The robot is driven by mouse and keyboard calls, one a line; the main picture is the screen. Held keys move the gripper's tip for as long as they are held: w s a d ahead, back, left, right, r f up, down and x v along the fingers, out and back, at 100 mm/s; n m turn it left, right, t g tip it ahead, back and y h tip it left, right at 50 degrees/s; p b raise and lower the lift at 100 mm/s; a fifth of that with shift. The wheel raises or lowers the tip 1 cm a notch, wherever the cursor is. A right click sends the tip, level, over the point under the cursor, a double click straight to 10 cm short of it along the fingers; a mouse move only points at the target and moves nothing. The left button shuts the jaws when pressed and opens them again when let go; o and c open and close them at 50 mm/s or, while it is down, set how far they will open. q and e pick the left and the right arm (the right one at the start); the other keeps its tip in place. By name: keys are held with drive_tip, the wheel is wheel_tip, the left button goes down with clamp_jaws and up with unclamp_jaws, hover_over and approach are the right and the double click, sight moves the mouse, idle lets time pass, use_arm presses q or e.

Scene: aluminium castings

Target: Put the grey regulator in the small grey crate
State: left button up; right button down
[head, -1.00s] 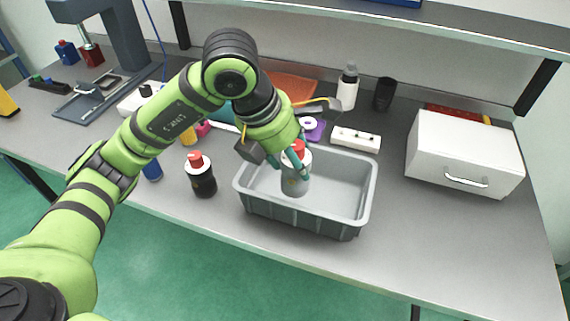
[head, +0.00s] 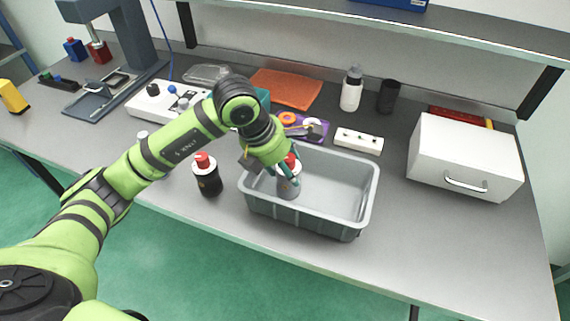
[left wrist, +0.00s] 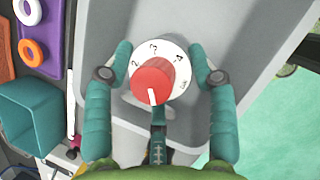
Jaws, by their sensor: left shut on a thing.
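The grey regulator (head: 290,186) has a grey body and a red knob on a white numbered dial, which faces the camera in the left wrist view (left wrist: 158,72). My left gripper (head: 285,172) is shut on it, with a teal finger on each side of the dial in the left wrist view (left wrist: 160,76). It holds the regulator upright inside the left part of the small grey crate (head: 345,229). I cannot tell whether its base touches the crate floor. The rest of the crate looks empty. My right gripper is not in view.
A black bottle-like regulator with a red knob (head: 206,177) stands left of the crate. A white drawer box (head: 466,155) stands at the right. A white switch strip (head: 359,141), a white bottle (head: 351,90) and a black cup (head: 388,96) are behind the crate.

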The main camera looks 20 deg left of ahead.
use_arm(q)
drive_tip(key=o, duration=1.2)
drive_tip(key=shift+f, duration=0.15)
drive_tip(key=o, duration=0.4)
drive_tip(key=shift+o, duration=0.2)
drive_tip(key=shift+r, duration=0.35)
drive_tip(key=b+v, duration=0.1)
drive_tip(key=v, duration=1)
drive_tip(key=shift+s+a+r+b, duration=0.15)
drive_tip(key=shift+s+r+b, duration=0.05)
drive_tip(key=shift+r+b, duration=0.1)
